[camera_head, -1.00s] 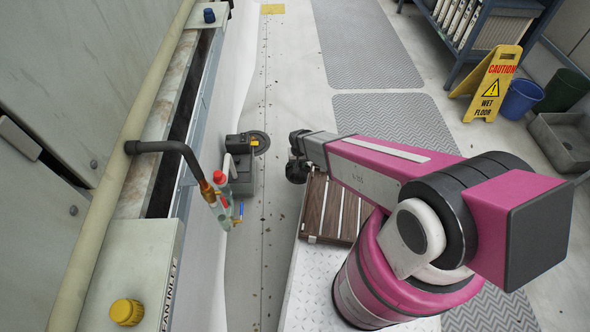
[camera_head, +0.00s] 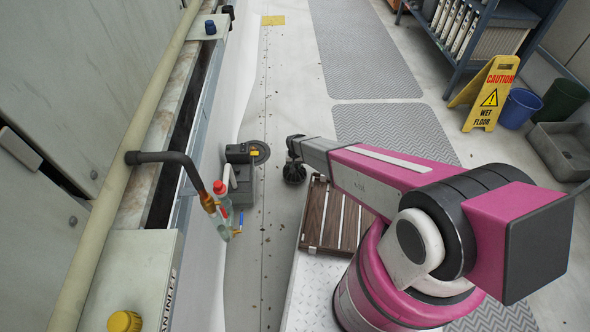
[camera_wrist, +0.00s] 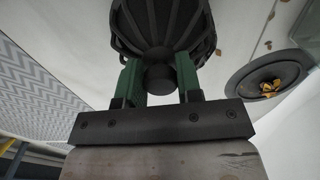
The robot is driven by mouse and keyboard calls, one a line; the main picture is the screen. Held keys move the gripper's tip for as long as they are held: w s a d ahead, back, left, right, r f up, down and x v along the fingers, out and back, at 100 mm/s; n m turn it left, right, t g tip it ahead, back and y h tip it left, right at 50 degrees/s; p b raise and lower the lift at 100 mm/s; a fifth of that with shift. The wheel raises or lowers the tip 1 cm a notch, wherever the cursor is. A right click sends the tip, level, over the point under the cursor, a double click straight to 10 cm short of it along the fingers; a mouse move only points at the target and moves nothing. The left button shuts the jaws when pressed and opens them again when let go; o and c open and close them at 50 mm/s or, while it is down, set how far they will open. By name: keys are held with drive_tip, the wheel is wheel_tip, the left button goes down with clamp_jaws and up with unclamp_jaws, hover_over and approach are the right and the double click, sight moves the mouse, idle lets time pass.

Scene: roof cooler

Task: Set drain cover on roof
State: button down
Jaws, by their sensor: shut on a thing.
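The drain cover (camera_wrist: 165,30) is a black ribbed dome with a round knob, filling the top middle of the wrist view. In the head view the cover (camera_head: 294,173) hangs as a small dark shape at the end of my arm. My gripper (camera_wrist: 160,78), with green fingers, is shut on its knob. The roof drain (camera_wrist: 270,80) is a dark round ring with yellow leaves in it, at the right of the wrist view, apart from the cover. In the head view the drain (camera_head: 259,152) lies left of the cover.
A slatted wooden piece (camera_head: 336,220) lies below my arm. A wet-floor sign (camera_head: 491,95) and buckets stand at right.

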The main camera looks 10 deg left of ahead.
drive_tip(key=shift+f, duration=1.55)
drive_tip(key=shift+f, duration=0.15)
drive_tip(key=c, duration=0.8)
unclamp_jaws()
wheel_tip(320, 180, up, 12)
drive_tip(key=shift+r, duration=0.2)
drive_tip(key=s+d+r+m, duration=0.1)
drive_tip(key=s+d+r, duration=0.1)
drive_tip(key=d+r, duration=1.7)
drive_tip(key=shift+m, duration=0.9)
drive_tip(key=s+d+r, duration=0.3)
drive_tip(key=d+r, duration=0.2)
drive_tip(key=s+d+r, duration=0.3)
drive_tip(key=d+r, duration=0.3)
drive_tip(key=s+d+r, duration=0.3)
drive_tip(key=d+r, duration=0.2)
drive_tip(key=d, duration=0.1)
drive_tip(key=shift+r, duration=0.3)
